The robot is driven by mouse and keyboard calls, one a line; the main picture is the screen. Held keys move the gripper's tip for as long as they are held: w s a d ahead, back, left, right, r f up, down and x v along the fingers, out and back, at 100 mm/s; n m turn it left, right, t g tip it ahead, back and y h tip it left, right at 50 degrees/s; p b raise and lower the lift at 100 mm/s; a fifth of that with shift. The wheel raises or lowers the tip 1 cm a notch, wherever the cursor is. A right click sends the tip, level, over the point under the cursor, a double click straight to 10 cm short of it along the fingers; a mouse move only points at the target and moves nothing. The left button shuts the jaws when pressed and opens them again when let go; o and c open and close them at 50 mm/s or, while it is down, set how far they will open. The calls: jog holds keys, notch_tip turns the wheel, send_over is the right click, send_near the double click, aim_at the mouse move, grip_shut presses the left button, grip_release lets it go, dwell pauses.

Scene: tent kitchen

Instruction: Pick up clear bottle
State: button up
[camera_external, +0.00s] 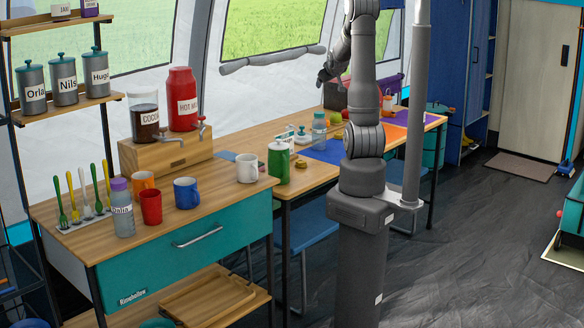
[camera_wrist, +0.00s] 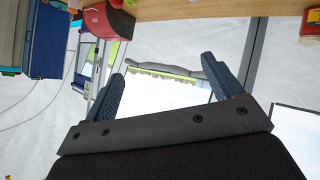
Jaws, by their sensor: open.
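A clear bottle with a teal cap (camera_external: 319,132) stands upright on the long wooden table, left of my arm's column. Another clear bottle with a purple cap (camera_external: 122,210) and a name label stands at the front of the nearer counter. My gripper (camera_external: 324,77) is raised above the back of the long table, well apart from both bottles. In the wrist view my gripper (camera_wrist: 164,80) shows two blue-grey fingers spread apart with nothing between them. Neither clear bottle can be made out in the wrist view.
Blue (camera_external: 186,193) and red (camera_external: 151,206) mugs stand beside the purple-capped one. A drink dispenser stand (camera_external: 168,152) sits behind. A tent window lies beyond my gripper.

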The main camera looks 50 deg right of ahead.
jog(key=w+d+n+g+y, duration=0.25)
jog(key=w+d+n, duration=0.25)
jog(key=w+n, duration=0.25)
jog(key=n+g+y, duration=0.3)
jog(key=n+g, duration=0.3)
jog(key=n, duration=0.9)
send_over(319, 113)
jog(key=a, duration=0.2)
jog(key=f, duration=0.5)
jog(key=d+f, duration=0.1)
jog(key=f, duration=1)
jog(key=shift+w+d, duration=0.1)
jog(key=shift+d, duration=0.25)
jog(key=shift+d+f, duration=0.2)
jog(key=shift+f, duration=0.8)
jog(key=shift+d+f, duration=0.2)
jog(key=shift+f, duration=0.85)
jog(key=shift+d+f, duration=0.2)
jog(key=shift+f, duration=0.8)
jog(key=c, duration=1.4)
jog(key=shift+o, duration=0.2)
jog(key=shift+r, duration=0.15)
